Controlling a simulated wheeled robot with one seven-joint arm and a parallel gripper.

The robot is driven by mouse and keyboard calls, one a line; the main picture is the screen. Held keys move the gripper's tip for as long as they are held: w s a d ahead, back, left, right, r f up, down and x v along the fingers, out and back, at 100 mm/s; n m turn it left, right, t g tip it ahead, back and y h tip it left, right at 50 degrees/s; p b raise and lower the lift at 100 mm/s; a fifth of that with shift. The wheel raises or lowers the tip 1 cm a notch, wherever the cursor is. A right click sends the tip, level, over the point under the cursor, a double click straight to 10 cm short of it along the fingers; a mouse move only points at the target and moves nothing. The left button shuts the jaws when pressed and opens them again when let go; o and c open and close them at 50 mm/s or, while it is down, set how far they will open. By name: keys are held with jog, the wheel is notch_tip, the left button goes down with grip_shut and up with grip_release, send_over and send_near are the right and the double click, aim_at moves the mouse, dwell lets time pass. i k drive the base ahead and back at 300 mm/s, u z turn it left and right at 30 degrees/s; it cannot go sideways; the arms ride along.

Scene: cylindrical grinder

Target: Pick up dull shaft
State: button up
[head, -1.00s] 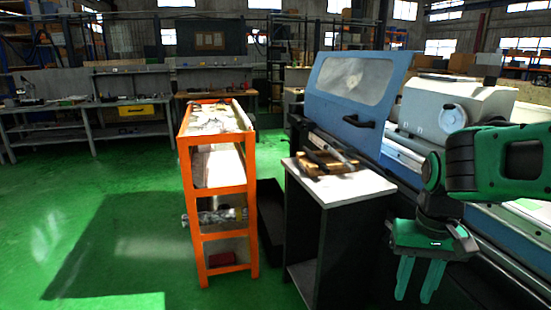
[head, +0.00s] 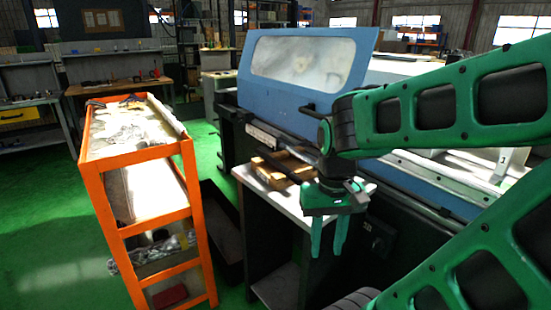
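A wooden holder (head: 297,169) lies on the small white-topped stand beside the grinder. Dark and grey bar-shaped pieces lie on it, partly hidden behind my arm. I cannot tell which of them is the dull shaft. My gripper (head: 328,242) points down, its two green fingers apart with nothing between them. In the picture it is in front of the stand's right side, right of and lower than the holder.
The blue grinder (head: 300,75) with its windowed cover stands behind the stand (head: 252,181). An orange shelf cart (head: 135,155) with loose parts stands at the left. Green floor (head: 45,220) is clear left of the cart.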

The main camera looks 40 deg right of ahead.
aim_at(271, 161)
jog(key=z, duration=0.4)
jog(key=i, duration=0.9)
jog(key=z, duration=0.5)
